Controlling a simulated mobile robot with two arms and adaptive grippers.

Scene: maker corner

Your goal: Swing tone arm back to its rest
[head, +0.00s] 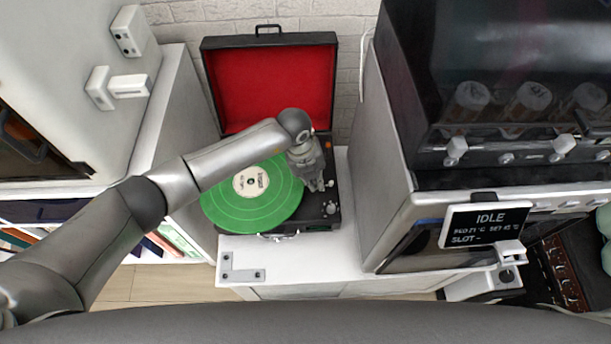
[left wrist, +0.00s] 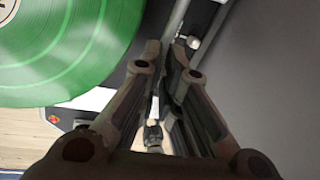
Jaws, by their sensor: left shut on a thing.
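The record player (head: 325,215) is a black case with its red-lined lid (head: 268,85) standing open. A green record (head: 265,205) with a cream label lies on it; part of the record also shows in the left wrist view (left wrist: 60,60). My left gripper (head: 319,186) is over the right side of the deck, beside the record's edge. In the left wrist view its fingers (left wrist: 168,58) are close together, shut on the slim tone arm. The tone arm is mostly hidden by the gripper; a silvery part (left wrist: 192,42) shows beside the fingertips. My right gripper is not in view.
The player stands on a white cabinet top (head: 300,250). A large machine (head: 395,150) with a screen reading IDLE (head: 487,225) rises close on the right. A white shelf unit (head: 185,110) stands on the left. Free room on the cabinet top is small, mainly in front.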

